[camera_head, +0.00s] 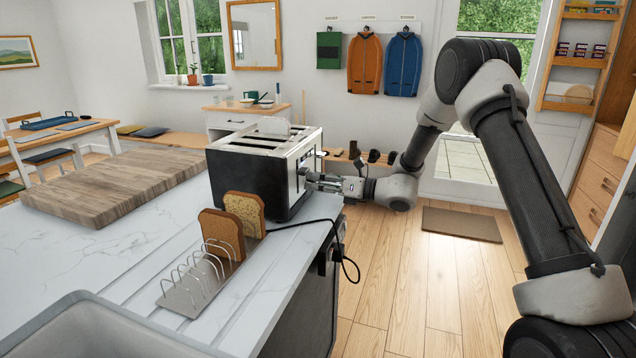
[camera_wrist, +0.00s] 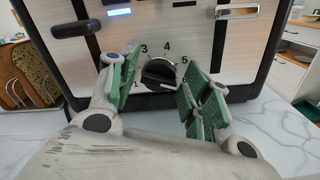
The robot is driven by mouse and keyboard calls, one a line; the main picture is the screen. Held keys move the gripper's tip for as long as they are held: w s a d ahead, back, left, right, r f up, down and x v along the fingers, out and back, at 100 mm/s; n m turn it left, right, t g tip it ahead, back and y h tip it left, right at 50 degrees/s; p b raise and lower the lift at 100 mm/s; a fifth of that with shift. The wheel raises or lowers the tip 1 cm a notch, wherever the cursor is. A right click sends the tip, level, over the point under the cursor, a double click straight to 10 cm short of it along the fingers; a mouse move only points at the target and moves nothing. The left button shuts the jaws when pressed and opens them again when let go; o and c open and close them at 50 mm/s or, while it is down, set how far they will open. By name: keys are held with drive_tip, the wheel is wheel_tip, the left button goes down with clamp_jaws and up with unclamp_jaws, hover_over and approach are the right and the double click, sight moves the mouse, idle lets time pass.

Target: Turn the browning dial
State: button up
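The toaster (camera_head: 262,166) stands on the white counter, with its control side facing my gripper. In the wrist view, the browning dial (camera_wrist: 161,74) is a black round knob with a light mark, on the toaster's pale front panel. Numbers including 1, 3, 4 and 5 show around it. My gripper (camera_wrist: 158,88) is open, with one green-padded finger on each side of the dial and visible gaps to it. In the head view my gripper (camera_head: 318,181) is at the toaster's right side, and the dial is hidden there.
A toast rack (camera_head: 195,285) with bread slices (camera_head: 222,234) stands in front of the toaster. A black cord (camera_head: 345,250) hangs over the counter edge. A wooden board (camera_head: 115,185) lies left.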

drive_tip(key=c, duration=0.7)
drive_tip(key=shift+n, duration=0.4)
drive_tip(key=n, duration=0.2)
drive_tip(key=shift+s+n, duration=0.1)
drive_tip(key=shift+n, duration=0.3)
drive_tip(key=n, duration=0.3)
drive_tip(key=shift+n, duration=0.4)
drive_tip(key=n, duration=0.5)
drive_tip(key=shift+s, duration=0.1)
drive_tip(key=n, duration=0.5)
drive_tip(key=shift+f, duration=0.15)
drive_tip(key=shift+s+n, duration=0.1)
drive_tip(key=shift+n, duration=0.2)
